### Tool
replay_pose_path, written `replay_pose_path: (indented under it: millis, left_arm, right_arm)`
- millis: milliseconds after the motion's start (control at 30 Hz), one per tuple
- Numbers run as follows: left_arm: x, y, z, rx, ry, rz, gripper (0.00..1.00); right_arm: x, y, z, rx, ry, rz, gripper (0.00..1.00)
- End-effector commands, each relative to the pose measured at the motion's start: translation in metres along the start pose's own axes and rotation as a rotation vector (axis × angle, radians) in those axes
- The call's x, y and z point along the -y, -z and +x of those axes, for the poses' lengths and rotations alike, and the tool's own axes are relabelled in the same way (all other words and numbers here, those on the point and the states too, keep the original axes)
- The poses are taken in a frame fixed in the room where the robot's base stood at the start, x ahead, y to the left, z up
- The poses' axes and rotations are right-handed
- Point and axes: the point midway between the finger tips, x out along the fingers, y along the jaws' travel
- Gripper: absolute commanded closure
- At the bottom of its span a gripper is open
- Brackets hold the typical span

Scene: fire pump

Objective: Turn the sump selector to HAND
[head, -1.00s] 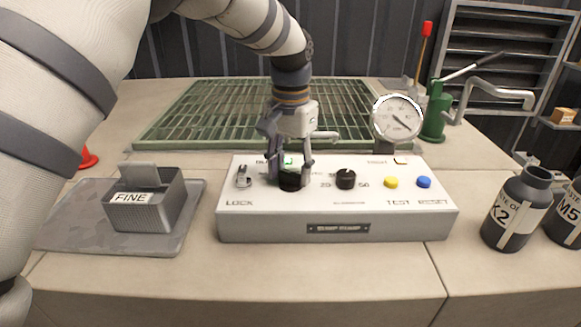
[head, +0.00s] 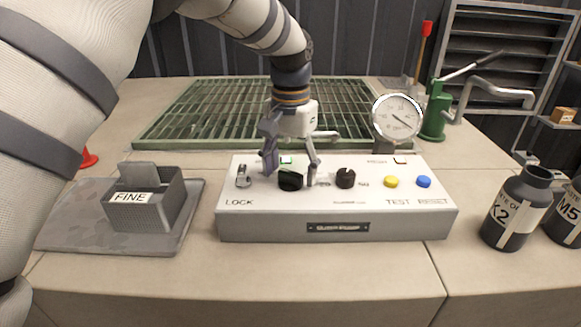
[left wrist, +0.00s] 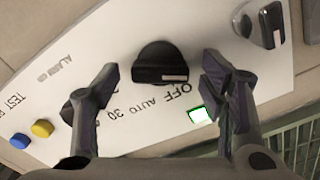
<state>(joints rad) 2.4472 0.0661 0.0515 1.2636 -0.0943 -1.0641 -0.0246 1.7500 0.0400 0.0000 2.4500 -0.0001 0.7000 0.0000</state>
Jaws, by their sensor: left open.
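The black sump selector knob (head: 290,181) is on the sloped white top of the control box (head: 337,230), right of the LOCK key switch (head: 243,177). My left gripper (head: 290,175) is open over it, one finger on each side. In the left wrist view the knob (left wrist: 160,62) lies between the spread fingertips (left wrist: 160,73), with a visible gap on each side. Its white mark is at the end near the printed OFF; AUTO is printed beside that. I cannot make out a HAND label. My right gripper is not in view.
A second black knob (head: 345,178) is close right of the left gripper. Yellow (head: 390,182) and blue (head: 424,182) buttons are farther right. A gauge (head: 397,117) stands behind the box. A FINE bin (head: 145,198) is left; dark bottles (head: 517,207) are right.

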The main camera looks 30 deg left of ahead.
Motion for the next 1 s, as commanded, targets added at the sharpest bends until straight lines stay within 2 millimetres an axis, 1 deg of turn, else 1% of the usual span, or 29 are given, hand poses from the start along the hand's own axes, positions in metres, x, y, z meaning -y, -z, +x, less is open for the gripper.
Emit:
replay_pose_path:
  millis: [67, 167, 400, 500, 600, 733, 1000]
  left_arm:
    - [0.000, 0.000, -0.002, -0.002, 0.000, 0.000, 0.35]
    - [0.000, 0.001, -0.015, -0.006, 0.001, 0.000, 0.35]
    - [0.000, 0.001, -0.079, -0.007, 0.000, 0.001, 0.35]
    - [0.000, 0.001, -0.100, -0.005, 0.000, 0.001, 0.35]
    - [0.000, 0.001, -0.114, -0.003, 0.000, 0.000, 0.35]
    - [0.000, 0.000, -0.120, 0.000, 0.000, 0.000, 0.35]
    - [0.000, 0.000, -0.120, 0.000, 0.000, 0.000, 0.35]
  right_arm:
    - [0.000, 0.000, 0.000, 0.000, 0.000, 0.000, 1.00]
    - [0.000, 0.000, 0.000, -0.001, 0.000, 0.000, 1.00]
    - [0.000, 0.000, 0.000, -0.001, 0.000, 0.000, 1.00]
    - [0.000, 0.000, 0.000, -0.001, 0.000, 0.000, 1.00]
    - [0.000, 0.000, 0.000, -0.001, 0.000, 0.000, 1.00]
    - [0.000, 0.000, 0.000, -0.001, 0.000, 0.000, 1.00]
    - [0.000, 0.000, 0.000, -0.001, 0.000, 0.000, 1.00]
